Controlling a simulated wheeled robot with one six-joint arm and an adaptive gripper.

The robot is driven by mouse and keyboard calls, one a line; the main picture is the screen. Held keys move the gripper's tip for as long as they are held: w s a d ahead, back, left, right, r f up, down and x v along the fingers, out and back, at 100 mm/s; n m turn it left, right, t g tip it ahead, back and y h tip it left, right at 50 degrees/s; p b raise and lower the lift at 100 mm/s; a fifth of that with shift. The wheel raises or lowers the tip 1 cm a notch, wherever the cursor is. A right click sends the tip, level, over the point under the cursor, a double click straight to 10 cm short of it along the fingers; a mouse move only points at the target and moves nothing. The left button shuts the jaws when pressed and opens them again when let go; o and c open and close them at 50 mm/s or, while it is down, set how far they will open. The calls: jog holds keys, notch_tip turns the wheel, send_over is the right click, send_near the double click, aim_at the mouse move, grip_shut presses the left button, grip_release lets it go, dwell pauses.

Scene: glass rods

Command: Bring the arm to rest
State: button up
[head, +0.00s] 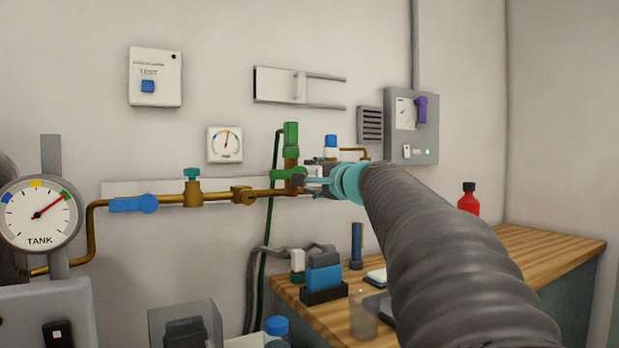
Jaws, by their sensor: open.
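My arm, in a grey ribbed sleeve with teal rings at its end, reaches from the lower right of the head view toward the wall pipework. My gripper (312,180) is at its far end, small in the picture and partly hidden by the rings. It is open, beside the green valve (289,174) on the brass pipe. I cannot tell whether its fingers touch the valve.
A brass pipe (220,197) with a blue lever (134,204) runs along the wall. A tank gauge (40,214) stands at left. A wooden bench (530,255) below my arm holds a red bottle (468,198), a blue block (324,273) and a glass (364,318). A wall box (411,125) hangs at right.

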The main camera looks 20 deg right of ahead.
dwell(0.4)
jog(key=s+a+f+n+g, duration=0.2)
jog(key=s+f+n+g, duration=0.1)
jog(key=f, duration=0.5)
jog(key=s+a+f+n+g, duration=0.2)
jog(key=s+f, duration=0.1)
jog(key=f, duration=0.5)
jog(key=s+a+f+n+g, duration=0.3)
jog(key=f, duration=0.5)
jog(key=s+a+f+n+g, duration=0.1)
jog(key=s+a+f+n, duration=0.2)
jog(key=s+f, duration=0.2)
jog(key=s+a+f+n+g, duration=0.2)
jog(key=s+f, duration=0.3)
jog(key=s, duration=0.6)
jog(key=s+a+f+n+g+h, duration=0.1)
jog(key=s+a+f+n, duration=0.3)
jog(key=s, duration=0.4)
jog(key=shift+s+a+f, duration=0.2)
jog(key=shift+a+f, duration=0.35)
jog(key=shift+f, duration=0.4)
